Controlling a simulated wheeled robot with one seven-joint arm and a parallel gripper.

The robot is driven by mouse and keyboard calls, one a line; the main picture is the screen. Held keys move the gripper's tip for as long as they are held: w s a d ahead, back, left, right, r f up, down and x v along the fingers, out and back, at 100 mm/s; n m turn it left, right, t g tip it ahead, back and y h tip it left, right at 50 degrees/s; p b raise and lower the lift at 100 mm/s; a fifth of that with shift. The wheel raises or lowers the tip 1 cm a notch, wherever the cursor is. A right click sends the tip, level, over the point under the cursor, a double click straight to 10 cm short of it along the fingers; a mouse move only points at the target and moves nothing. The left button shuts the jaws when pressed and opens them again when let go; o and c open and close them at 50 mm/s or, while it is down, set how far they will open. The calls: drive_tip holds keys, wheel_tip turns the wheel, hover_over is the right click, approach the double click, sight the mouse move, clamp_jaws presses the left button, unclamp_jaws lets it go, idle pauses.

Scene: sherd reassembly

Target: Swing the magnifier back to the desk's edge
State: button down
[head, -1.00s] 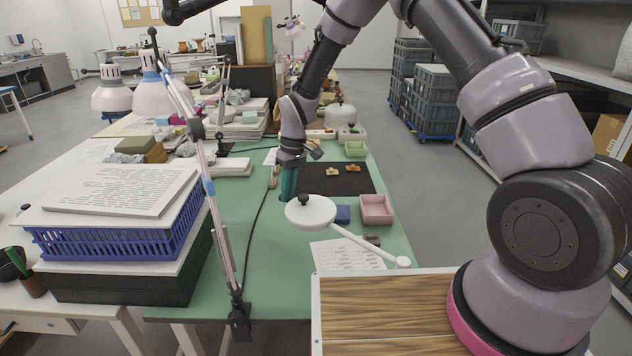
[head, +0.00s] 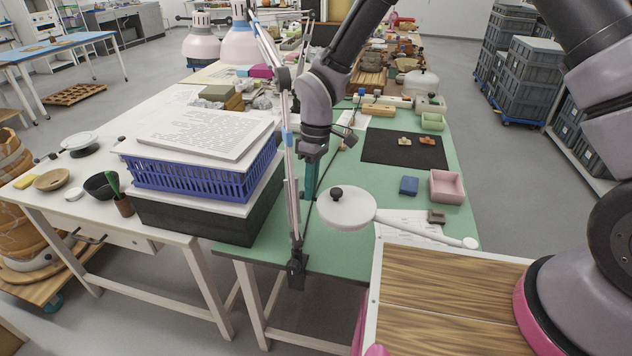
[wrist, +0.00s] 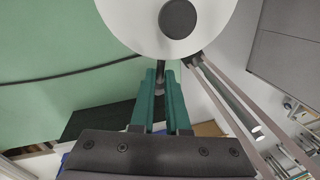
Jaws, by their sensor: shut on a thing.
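The magnifier (head: 350,212) is a white round head with a dark knob on top. A thin white arm runs from it to the right, ending in a small round end. In the head view the head appears over the front part of the green desk mat (head: 270,245), near the desk's front edge. My gripper (head: 309,190) has teal fingers and points down at the head's left side. In the wrist view my gripper (wrist: 160,78) is shut on a short dark handle (wrist: 160,68) at the rim of the magnifier head (wrist: 205,22). The grip is partly hidden.
A clamped stand (head: 296,270) with thin rods rises close to my gripper's left. A blue basket (head: 205,178) with papers sits on a black box further left.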

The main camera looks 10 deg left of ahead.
idle(0.3)
drive_tip(key=c, duration=0.9)
unclamp_jaws()
drive_tip(key=r, duration=0.3)
drive_tip(key=w+r, duration=0.1)
drive_tip(key=r, duration=0.3)
drive_tip(key=w+r, duration=0.1)
drive_tip(key=r, duration=0.2)
drive_tip(key=shift+d+r, duration=0.25)
drive_tip(key=shift+r, duration=0.1)
